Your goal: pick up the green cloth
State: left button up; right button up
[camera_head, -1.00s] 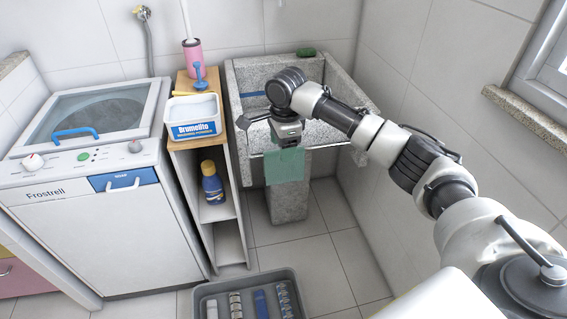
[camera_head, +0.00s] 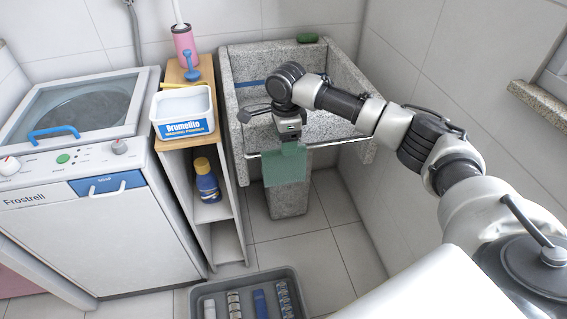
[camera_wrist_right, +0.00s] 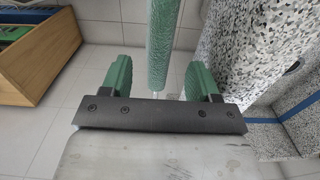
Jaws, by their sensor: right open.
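The green cloth (camera_head: 285,166) hangs over the metal bar (camera_head: 320,147) along the front of the stone sink. My right gripper (camera_head: 290,139) is above the cloth at the bar and hides part of its top. In the right wrist view the cloth (camera_wrist_right: 164,40) shows nearly edge-on as a green strip between and beyond the two green fingers. The fingers of the right gripper (camera_wrist_right: 160,78) are apart, with a gap on each side of the cloth. My left gripper is not in view.
The stone sink (camera_head: 240,68) has a green item (camera_head: 307,38) on its back rim. A wooden shelf unit (camera_head: 225,165) with a white tub (camera_head: 183,112) and a blue bottle (camera_head: 206,182) stands to the left. A grey tray (camera_head: 197,292) is on the floor in front.

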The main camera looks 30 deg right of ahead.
aim_at(284, 164)
notch_tip(284, 164, down, 4)
jog(key=shift+r, duration=0.2)
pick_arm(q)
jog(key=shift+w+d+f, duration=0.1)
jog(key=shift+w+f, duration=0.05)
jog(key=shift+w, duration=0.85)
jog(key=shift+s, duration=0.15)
pick_arm(e)
jog(key=shift+c, duration=0.2)
jog(key=c, duration=0.4)
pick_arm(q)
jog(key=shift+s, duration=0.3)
pick_arm(e)
jog(key=shift+r, duration=0.1)
grip_shut()
